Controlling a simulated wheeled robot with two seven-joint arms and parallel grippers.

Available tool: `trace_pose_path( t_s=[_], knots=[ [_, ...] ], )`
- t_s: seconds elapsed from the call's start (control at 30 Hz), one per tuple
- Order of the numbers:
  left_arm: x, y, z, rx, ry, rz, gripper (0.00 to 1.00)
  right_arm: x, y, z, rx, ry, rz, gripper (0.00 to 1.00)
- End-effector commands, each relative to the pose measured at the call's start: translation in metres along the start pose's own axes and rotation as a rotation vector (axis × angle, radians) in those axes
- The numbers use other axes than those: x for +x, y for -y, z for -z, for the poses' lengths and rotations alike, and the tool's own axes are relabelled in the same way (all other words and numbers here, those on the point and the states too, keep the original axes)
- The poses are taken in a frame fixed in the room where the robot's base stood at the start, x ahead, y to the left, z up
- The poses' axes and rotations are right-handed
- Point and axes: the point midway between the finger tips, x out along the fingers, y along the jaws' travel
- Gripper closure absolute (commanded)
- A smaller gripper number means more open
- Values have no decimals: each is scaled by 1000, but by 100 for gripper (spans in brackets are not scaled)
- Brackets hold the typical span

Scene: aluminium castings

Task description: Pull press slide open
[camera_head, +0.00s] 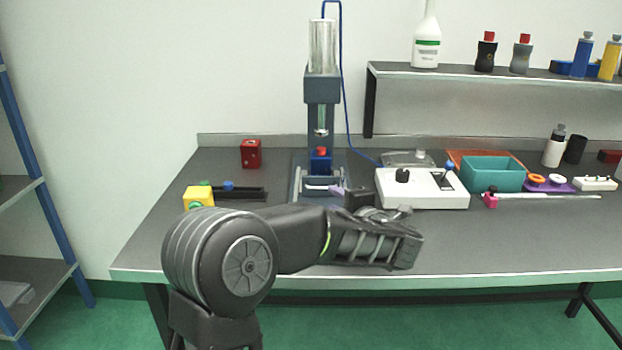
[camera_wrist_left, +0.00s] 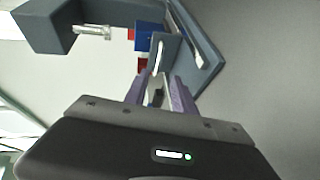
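The press (camera_head: 321,88) stands upright at the back of the table, with a blue and red part (camera_head: 321,160) above its base. Its slide (camera_head: 310,180) is low at the front, partly hidden by my left gripper. My left gripper (camera_head: 327,189) has its purple fingertips at the front of the slide. In the left wrist view the two purple fingers (camera_wrist_left: 160,84) are apart, with a light metal piece (camera_wrist_left: 156,88) of the press front between them. I cannot tell whether they clamp it. My right gripper is not in view.
A white control box (camera_head: 425,190) stands close to the right of the press, with a teal bin (camera_head: 492,174) beyond it. A yellow block (camera_head: 199,196) and a red box (camera_head: 251,153) are on the left. The table's front left is clear.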

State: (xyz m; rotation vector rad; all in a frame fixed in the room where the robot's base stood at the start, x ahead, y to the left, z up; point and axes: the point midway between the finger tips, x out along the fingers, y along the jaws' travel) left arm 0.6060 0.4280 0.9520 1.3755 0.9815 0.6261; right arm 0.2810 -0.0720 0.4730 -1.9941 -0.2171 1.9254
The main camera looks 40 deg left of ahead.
Motion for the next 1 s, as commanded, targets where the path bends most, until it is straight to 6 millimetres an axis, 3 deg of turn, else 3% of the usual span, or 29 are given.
trace_pose_path(
  t_s=[0.53,1.0],
  knots=[
    [6,0,0,-3,-2,0,69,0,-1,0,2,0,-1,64],
    [70,0,1,-3,-4,0,69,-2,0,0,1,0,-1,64]
  ],
)
